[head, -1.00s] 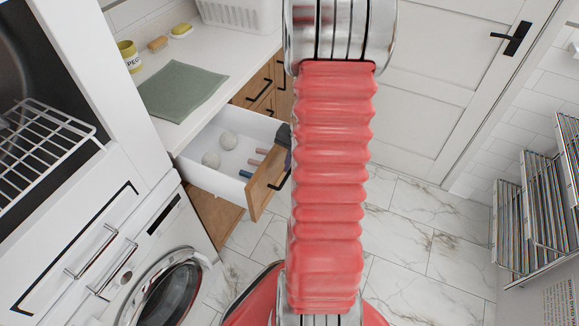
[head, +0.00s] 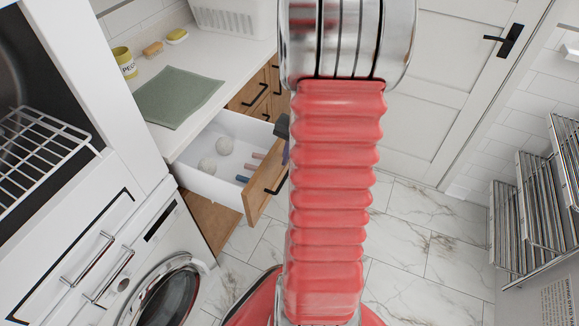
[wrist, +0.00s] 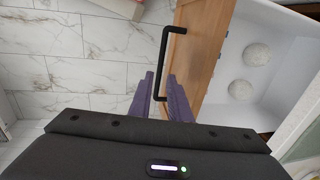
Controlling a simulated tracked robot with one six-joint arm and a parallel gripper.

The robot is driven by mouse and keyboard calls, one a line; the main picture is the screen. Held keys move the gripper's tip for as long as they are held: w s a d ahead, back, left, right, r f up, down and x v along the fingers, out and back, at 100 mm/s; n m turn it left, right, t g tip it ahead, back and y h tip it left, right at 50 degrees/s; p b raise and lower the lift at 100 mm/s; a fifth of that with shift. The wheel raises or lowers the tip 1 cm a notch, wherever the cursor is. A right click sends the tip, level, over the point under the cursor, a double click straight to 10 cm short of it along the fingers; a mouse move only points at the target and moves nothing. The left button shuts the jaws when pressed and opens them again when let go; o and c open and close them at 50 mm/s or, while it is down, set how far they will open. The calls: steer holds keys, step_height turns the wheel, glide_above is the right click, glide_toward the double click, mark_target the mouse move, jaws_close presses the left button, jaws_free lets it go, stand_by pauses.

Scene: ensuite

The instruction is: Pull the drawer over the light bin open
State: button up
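The white-sided drawer (head: 190,180) with a wooden front (head: 258,198) stands well out from the cabinet under the counter. Its black bar handle (wrist: 162,60) and wooden front (wrist: 200,50) also show in the wrist view. A wooden panel (head: 208,218) lies below the drawer; I cannot tell whether it belongs to the light bin. My gripper (wrist: 158,82) has its purple fingers apart, on either side of the handle's lower end, with a gap around the bar. In the head view my arm hides most of the gripper.
Pale balls (head: 207,166) and small pegs lie in the drawer. A washing machine (head: 165,290) is at lower left. A green mat (head: 178,97) lies on the counter (head: 150,65). Metal racks (head: 535,215) stand at right. The marble floor (head: 410,235) is clear toward the door (head: 465,80).

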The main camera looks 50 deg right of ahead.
step_height(320, 180, up, 8)
steer(key=s, duration=0.1)
steer(key=shift+s+d, duration=0.2)
steer(key=shift+s, duration=0.1)
stand_by(0.6)
steer(key=a+r+n+t, duration=0.1)
steer(key=a+r+n, duration=0.3)
steer(key=a, duration=0.7)
steer(key=s+a+r+n+t, duration=0.1)
steer(key=a+r+n, duration=0.4)
steer(key=a, duration=0.6)
steer(key=s+a+r+n+t, duration=0.1)
steer(key=a+r+n, duration=0.4)
steer(key=a, duration=0.6)
steer(key=shift+r+n+h, duration=0.15)
steer(key=shift+n+h, duration=0.15)
steer(key=shift+n, duration=0.1)
steer(key=shift+s+d, duration=0.1)
steer(key=shift+d, duration=0.05)
